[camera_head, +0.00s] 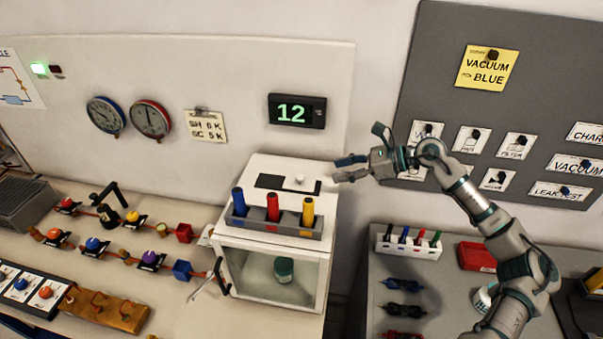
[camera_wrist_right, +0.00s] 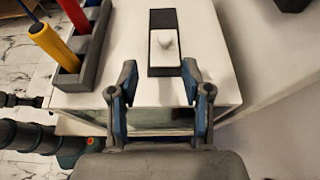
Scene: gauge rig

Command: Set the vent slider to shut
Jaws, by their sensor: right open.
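The vent slider (camera_head: 300,179) is a white plate with a small round knob, set over a dark slot (camera_head: 268,182) on top of a white box (camera_head: 240,246). The wrist view shows the slider (camera_wrist_right: 164,50) nearer the gripper-side end of the slot, with more dark slot (camera_wrist_right: 163,18) bare on the far side. My right gripper (camera_head: 338,169) is at the box's right edge; in the wrist view its open fingers (camera_wrist_right: 160,78) point toward the slider, apart from it, with nothing between them. Any shut marking is not legible. My left gripper is not in view.
A grey rack (camera_head: 285,226) with blue, red and yellow cylinders stands on the box top beside the slot. A green-lidded jar (camera_head: 284,268) shows behind the box's clear front. A grey board (camera_head: 440,50) with tags rises behind my right arm.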

